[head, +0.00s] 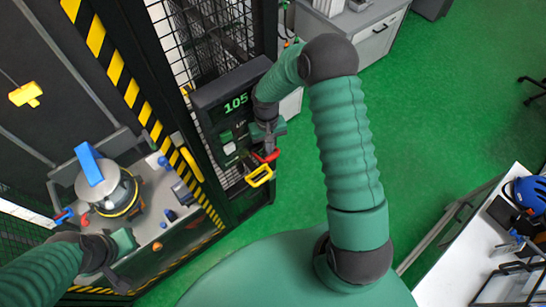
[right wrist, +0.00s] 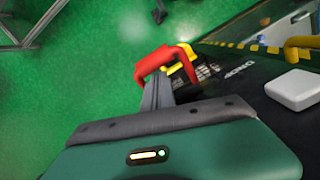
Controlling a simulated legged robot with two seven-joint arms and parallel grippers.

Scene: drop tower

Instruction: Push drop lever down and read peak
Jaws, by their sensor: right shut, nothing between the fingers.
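The black control panel (head: 222,118) of the tower shows green digits reading 105; my arm may cover more of the display. My right gripper (head: 266,146) is shut at the panel's lower right edge. A red U-shaped handle (right wrist: 165,60) sits right at its fingertips, and I cannot tell whether it touches them. A yellow loop handle (head: 260,176) is just below the red piece; it also shows in the right wrist view (right wrist: 186,64), partly behind the red. DROP lettering (right wrist: 238,72) is beside it. My left gripper (head: 112,268) is at lower left; its fingers are unclear.
A silver cylinder with a blue top (head: 105,190) stands on the tower base inside the black and yellow striped frame (head: 125,80). A pale button (right wrist: 295,90) sits on the panel. A white bench (head: 450,265) with a blue helmet is at right. Green floor between is clear.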

